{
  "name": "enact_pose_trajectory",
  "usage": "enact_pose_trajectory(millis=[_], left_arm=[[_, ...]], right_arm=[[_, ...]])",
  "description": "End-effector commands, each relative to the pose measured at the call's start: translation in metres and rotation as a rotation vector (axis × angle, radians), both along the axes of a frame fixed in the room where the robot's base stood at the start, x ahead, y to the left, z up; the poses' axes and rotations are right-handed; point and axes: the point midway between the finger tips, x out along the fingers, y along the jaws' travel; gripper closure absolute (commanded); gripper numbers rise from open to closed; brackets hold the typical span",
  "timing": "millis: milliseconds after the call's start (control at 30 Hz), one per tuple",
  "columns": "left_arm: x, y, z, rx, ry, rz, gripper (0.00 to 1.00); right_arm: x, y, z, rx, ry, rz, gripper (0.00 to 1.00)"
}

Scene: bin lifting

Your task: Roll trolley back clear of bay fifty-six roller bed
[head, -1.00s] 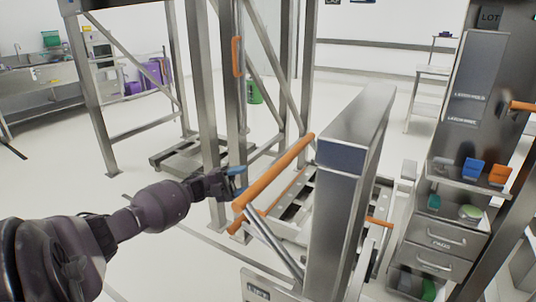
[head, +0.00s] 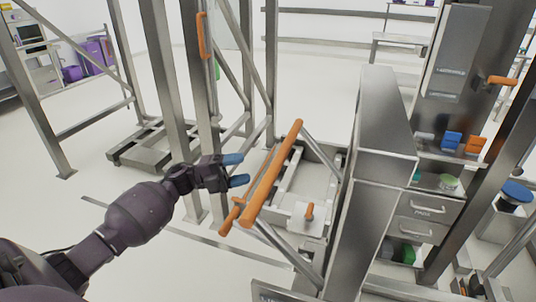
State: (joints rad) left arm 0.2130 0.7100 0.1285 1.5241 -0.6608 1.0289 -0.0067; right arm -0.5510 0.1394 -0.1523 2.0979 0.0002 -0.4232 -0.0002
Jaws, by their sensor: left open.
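The trolley (head: 318,187) is a low pale-metal frame right of centre in the head view, with a sloping orange push bar (head: 275,165) on metal struts. My left gripper (head: 240,169) is open, with two blue fingertips. It is just left of the orange bar, pointing toward it, and looks empty. A small gap shows between the fingertips and the bar. My right gripper is out of view. No bay number is readable, so I cannot tell which part is the bay fifty-six roller bed. The tall steel cabinet (head: 385,125) hides the trolley's right side.
A steel rack (head: 165,75) with upright posts and diagonal braces stands at the left. A low metal platform (head: 130,152) lies on the floor by it. A drawer unit (head: 425,205) with coloured bins stands at the right.

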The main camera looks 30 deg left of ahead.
Motion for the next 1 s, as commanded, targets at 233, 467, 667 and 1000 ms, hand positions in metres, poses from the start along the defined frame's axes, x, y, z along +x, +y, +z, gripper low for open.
enact_pose_trajectory(millis=[233,467,667,1000], left_arm=[[0.01,-0.003,0.0,0.012,0.033,0.042,0.43],[0.029,-0.027,0.007,0.012,0.03,0.04,0.43],[0.05,-0.054,0.013,0.011,0.031,0.04,0.43],[0.07,-0.081,0.018,0.013,0.033,0.041,0.43]], right_arm=[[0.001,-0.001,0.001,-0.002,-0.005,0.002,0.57],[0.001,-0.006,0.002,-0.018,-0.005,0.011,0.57],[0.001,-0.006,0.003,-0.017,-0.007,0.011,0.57],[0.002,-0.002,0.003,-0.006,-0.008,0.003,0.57]])
